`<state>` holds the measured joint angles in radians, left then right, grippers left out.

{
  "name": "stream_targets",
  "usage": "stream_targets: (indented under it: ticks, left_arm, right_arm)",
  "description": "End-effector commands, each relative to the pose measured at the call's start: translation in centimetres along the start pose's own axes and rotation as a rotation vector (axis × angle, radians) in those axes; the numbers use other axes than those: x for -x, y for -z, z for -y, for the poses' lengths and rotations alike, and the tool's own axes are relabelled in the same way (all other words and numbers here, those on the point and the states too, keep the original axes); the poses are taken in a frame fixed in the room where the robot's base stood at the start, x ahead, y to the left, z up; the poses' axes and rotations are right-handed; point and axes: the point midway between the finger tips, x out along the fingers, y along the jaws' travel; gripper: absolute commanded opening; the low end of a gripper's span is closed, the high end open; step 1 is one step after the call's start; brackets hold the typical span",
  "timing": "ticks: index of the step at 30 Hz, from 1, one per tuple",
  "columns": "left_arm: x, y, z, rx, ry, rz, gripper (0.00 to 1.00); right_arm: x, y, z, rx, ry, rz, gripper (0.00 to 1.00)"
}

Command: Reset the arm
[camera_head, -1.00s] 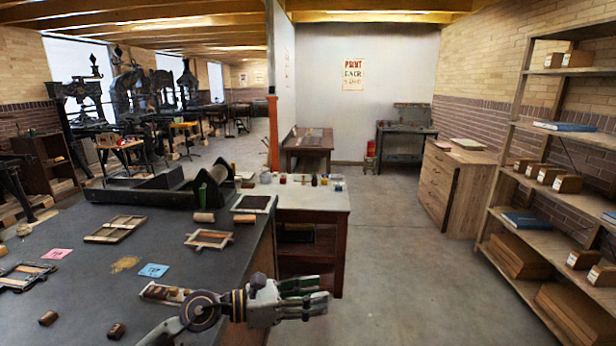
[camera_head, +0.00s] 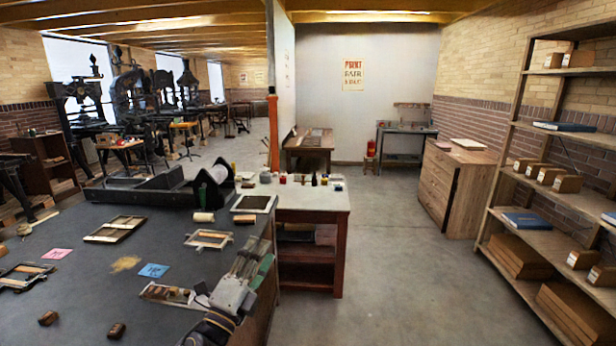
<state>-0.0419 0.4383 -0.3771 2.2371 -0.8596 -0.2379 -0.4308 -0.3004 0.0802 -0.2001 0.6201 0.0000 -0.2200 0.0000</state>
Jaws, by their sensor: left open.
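My left arm comes in from the bottom of the head view. Its gripper (camera_head: 258,258) is open and empty, at the right edge of the dark worktable (camera_head: 80,290), with its fingers pointing up and away from me. The gripper and wrist cover part of a small wooden frame (camera_head: 165,292) on the table. My right gripper is not in view.
Wooden frames (camera_head: 116,229), a pink card (camera_head: 57,254), a blue card (camera_head: 153,270) and small wooden blocks (camera_head: 116,331) lie on the worktable. A side table (camera_head: 325,200) with small bottles adjoins it. Shelves (camera_head: 530,240) stand at right. The floor (camera_head: 400,280) between is clear.

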Motion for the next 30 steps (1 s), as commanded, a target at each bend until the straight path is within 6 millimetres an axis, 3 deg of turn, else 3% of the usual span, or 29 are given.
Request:
stream_targets:
  ticks: [6,15,22,30]
  left_arm:
    - [2.4,-3.8,-3.3,0.239,-0.129,0.210,0.41]
    - [7.8,-7.2,-9.1,0.547,-0.328,0.497,0.41]
    - [13.5,-7.9,-13.6,0.763,-0.494,0.715,0.41]
    - [21.1,-6.7,-17.9,0.988,-0.705,0.965,0.41]
  right_arm:
    - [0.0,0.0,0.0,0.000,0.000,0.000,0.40]
    - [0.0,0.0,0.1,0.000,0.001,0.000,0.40]
    - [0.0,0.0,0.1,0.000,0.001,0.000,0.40]
    - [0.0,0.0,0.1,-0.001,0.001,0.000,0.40]
